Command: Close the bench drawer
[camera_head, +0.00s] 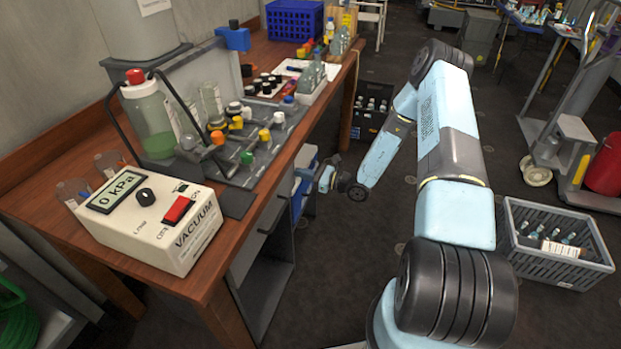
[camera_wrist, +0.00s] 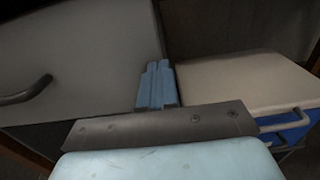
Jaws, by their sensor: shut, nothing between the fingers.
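In the wrist view, a grey front panel with a dark bar handle (camera_wrist: 25,92) fills the left side; it looks like the drawer front of the bench (camera_wrist: 95,55). In the head view, a grey front with a handle (camera_head: 272,217) shows under the bench top's front edge. I cannot tell how far the drawer stands out. My gripper (camera_wrist: 157,68) is shut and empty, its pale blue fingertips close to the right edge of the grey panel. Whether they touch it is unclear. In the head view, my gripper (camera_head: 327,178) is low beside the bench's front, partly hard to make out.
A pale-topped box with blue sides (camera_wrist: 245,80) stands right of the fingers. The wooden bench (camera_head: 215,265) carries a vacuum unit (camera_head: 150,220), a green-liquid bottle (camera_head: 150,115) and labware. A grey crate of bottles (camera_head: 555,245) sits on the floor at right. Dark floor between is clear.

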